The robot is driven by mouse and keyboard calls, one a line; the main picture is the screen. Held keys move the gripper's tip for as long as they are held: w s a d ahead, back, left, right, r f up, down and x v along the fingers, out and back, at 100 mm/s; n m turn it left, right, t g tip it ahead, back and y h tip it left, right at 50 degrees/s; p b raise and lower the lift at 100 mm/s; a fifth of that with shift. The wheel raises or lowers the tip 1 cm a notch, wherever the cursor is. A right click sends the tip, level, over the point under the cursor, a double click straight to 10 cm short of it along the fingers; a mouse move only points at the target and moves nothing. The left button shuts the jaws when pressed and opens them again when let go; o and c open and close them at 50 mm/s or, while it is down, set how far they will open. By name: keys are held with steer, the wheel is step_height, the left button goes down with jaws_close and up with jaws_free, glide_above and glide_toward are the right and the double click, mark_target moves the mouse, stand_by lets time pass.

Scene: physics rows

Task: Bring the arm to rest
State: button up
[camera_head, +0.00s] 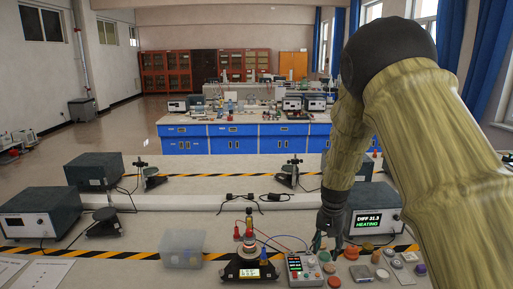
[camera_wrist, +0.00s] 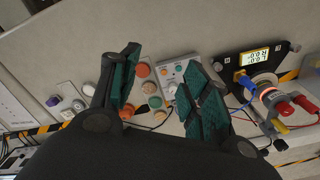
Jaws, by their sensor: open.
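My gripper (camera_head: 322,240) hangs over the right half of the bench in the head view, just behind a small grey control box (camera_head: 304,270) with lit displays. In the wrist view my gripper (camera_wrist: 160,88) shows two dark green pads spread apart with nothing held between them. Several round coloured pieces, among them an orange one (camera_wrist: 142,70), show below and between the fingers. My arm fills the right side of the head view and hides part of the bench.
A scale-like device with a lit display (camera_head: 249,268) carries a coloured stack. A clear plastic bin (camera_head: 182,250) stands to its left. A box reading HEATING (camera_head: 367,221) stands by my gripper. Wires cross the bench. Striped tape (camera_head: 130,255) runs along it.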

steer(key=s+d+f+n, duration=0.1)
steer(key=s+f, duration=0.9)
steer(key=f, duration=0.2)
steer(key=s+d+f+n, duration=0.1)
steer(key=s+d+f, duration=0.1)
steer(key=s+f, duration=0.85)
steer(key=s+a+f+n, duration=0.1)
steer(key=s+f, duration=0.2)
steer(key=s, duration=0.6)
steer(key=s+a+f+n, duration=0.1)
steer(key=s+f+n, duration=0.15)
steer(key=s, duration=0.65)
steer(key=s+a+f, duration=0.1)
steer(key=s+f, duration=0.2)
steer(key=s, duration=0.6)
step_height(320, 180, down, 10)
steer(key=b, duration=1)
steer(key=shift+w+a+f, duration=0.15)
steer(key=shift+a, duration=0.05)
